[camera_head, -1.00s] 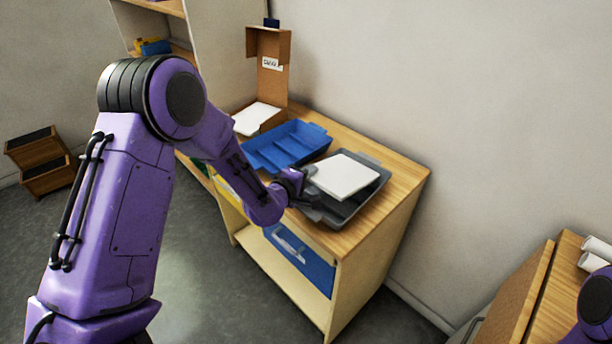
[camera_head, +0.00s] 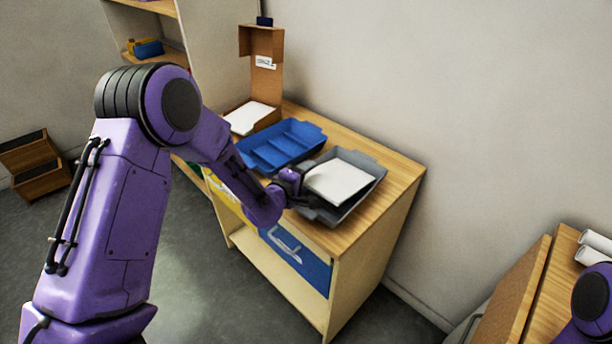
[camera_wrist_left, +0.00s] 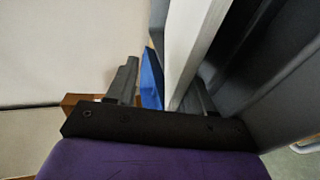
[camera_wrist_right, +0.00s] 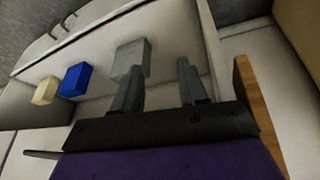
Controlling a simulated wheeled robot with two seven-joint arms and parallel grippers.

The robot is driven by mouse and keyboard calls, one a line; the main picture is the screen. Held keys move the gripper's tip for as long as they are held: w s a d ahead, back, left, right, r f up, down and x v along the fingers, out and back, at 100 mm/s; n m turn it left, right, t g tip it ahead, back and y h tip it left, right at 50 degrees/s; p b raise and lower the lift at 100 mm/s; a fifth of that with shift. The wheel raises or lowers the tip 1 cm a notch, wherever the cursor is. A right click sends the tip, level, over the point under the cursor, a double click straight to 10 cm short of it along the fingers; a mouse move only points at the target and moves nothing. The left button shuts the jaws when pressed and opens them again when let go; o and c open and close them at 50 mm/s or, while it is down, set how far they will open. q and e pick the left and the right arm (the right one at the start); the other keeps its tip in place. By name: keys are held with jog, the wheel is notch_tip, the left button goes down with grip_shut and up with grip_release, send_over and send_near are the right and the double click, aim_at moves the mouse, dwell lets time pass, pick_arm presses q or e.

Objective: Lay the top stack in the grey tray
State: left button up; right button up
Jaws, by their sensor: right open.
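The white paper stack (camera_head: 338,179) lies within the grey tray (camera_head: 371,193) on the wooden table, looking slightly tilted in the head view. My left gripper (camera_head: 298,186) is at the tray's near left side, by the stack's edge. In the left wrist view its fingers (camera_wrist_left: 163,90) stand apart, with the stack's edge (camera_wrist_left: 192,45) between them, close to the right finger and clear of the left one. My right gripper (camera_wrist_right: 157,88) is open and empty, away from the tray. How the stack's underside rests is hidden.
A blue compartment tray (camera_head: 281,147) stands beside the grey tray. Behind it is an open cardboard box (camera_head: 263,70) with white paper (camera_head: 248,117). A wall runs behind the table.

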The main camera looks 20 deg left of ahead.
pick_arm(q)
jog(key=shift+o, duration=0.8)
jog(key=a+p+v, duration=0.1)
jog(key=p+v, duration=0.2)
jog(key=v, duration=0.6)
jog(key=shift+a, duration=0.2)
jog(key=shift+w+r+p, duration=0.1)
jog(key=shift+w+p, duration=0.05)
jog(key=shift+p, duration=0.15)
notch_tip(320, 180, up, 6)
jog(key=s+p, duration=0.2)
jog(key=p, duration=0.3)
jog(key=shift+s+a+f, duration=0.2)
jog(key=shift+s+a, duration=0.15)
jog(key=shift+a, duration=0.05)
